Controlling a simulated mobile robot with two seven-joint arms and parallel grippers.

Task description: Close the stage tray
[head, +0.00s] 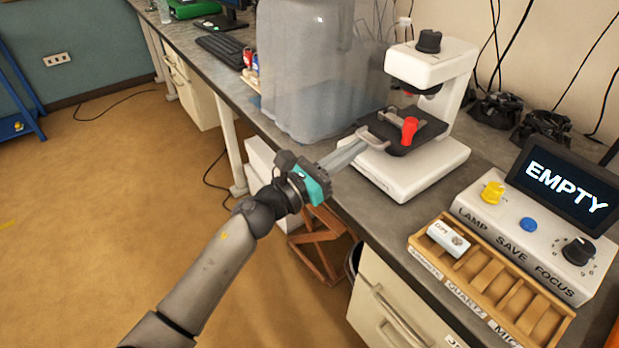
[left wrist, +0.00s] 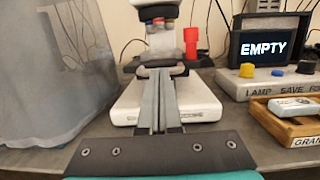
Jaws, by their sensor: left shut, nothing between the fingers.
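The white microscope (head: 413,172) stands on the bench, and it also shows in the left wrist view (left wrist: 125,101). Its dark stage tray (head: 427,131) juts out under the lenses toward my arm, with a grey handle (head: 371,137) on its near end. A red knob (head: 409,130) stands up by the tray. My left gripper (head: 358,149) is shut and empty, its fingertips right at the handle. In the left wrist view the closed fingers (left wrist: 157,82) point straight at the tray front; whether they touch it I cannot tell.
A translucent cover or bin (head: 305,75) stands left of the microscope. At right are a control box (head: 515,235) with a screen reading EMPTY (head: 568,188) and a wooden slide rack (head: 482,283) holding one labelled slide block (head: 448,239).

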